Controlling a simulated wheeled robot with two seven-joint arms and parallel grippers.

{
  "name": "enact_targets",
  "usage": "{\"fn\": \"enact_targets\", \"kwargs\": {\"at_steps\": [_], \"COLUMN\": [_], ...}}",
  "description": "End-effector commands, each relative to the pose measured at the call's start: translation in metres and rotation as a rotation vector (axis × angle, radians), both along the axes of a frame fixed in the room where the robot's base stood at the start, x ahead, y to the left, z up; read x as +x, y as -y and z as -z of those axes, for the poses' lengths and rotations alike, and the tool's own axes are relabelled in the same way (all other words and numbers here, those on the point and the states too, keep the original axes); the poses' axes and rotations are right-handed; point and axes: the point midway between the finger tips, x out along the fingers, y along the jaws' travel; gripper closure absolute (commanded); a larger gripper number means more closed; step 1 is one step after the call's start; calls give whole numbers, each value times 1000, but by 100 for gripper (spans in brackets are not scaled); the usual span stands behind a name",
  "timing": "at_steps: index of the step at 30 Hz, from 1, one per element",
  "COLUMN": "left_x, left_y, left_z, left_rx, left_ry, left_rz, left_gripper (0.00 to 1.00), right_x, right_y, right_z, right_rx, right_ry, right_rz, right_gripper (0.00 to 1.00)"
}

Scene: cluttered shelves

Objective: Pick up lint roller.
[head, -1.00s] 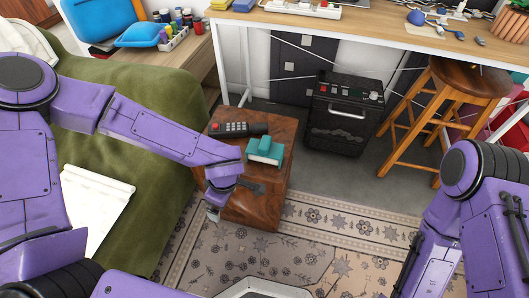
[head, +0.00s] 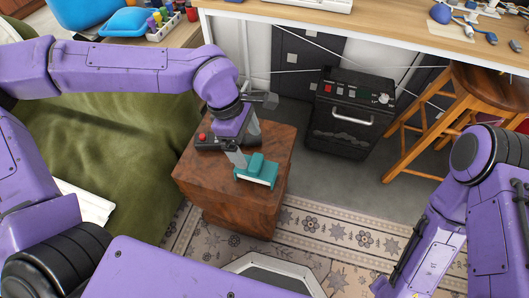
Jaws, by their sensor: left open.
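A teal object with a white lower edge (head: 257,171), which looks like the lint roller, lies on the top of a small wooden side table (head: 205,172). My left gripper (head: 246,148) is above the table top, pointing down, with its fingers apart. One finger is close to the left end of the teal object and the other is behind it. I cannot tell whether either touches it. My right arm shows at the lower right, but its gripper is out of view.
A dark remote (head: 207,141) with a red button lies on the table, partly hidden by my left gripper. A black cabinet (head: 345,125) and a wooden stool (head: 440,105) stand to the right. A desk (head: 385,35) spans the back. A green-covered bed (head: 120,150) is at left.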

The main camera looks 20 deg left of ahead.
Motion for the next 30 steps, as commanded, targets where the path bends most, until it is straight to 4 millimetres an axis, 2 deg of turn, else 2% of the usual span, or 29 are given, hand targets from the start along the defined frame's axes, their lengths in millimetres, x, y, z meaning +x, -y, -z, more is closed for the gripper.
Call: {"fn": "enact_targets", "kwargs": {"at_steps": [2, 9, 14, 21, 29, 30], "left_x": [0, 1, 0, -7, -6, -6], "left_y": [1, 18, 23, 31, 32, 32], "left_z": [4, 47, 59, 101, 103, 103], "left_rx": [1, 2, 1, 3, 1, 1], "left_ry": [-1, -2, -1, -1, 1, 1], "left_rz": [2, 20, 23, 22, 17, 17], "left_gripper": [6, 6, 6, 6, 6, 19], "right_x": [0, -1, -1, -1, -1, -1], "right_y": [0, 0, 0, 0, 0, 0], "right_z": [2, 22, 28, 54, 53, 53], "right_rx": [1, 0, 0, 0, 0, 0], "right_ry": [-1, -1, -1, -1, -1, -1], "right_rz": [0, 0, 0, 0, 0, 0], "right_gripper": [57, 57, 57, 57, 57, 57]}}
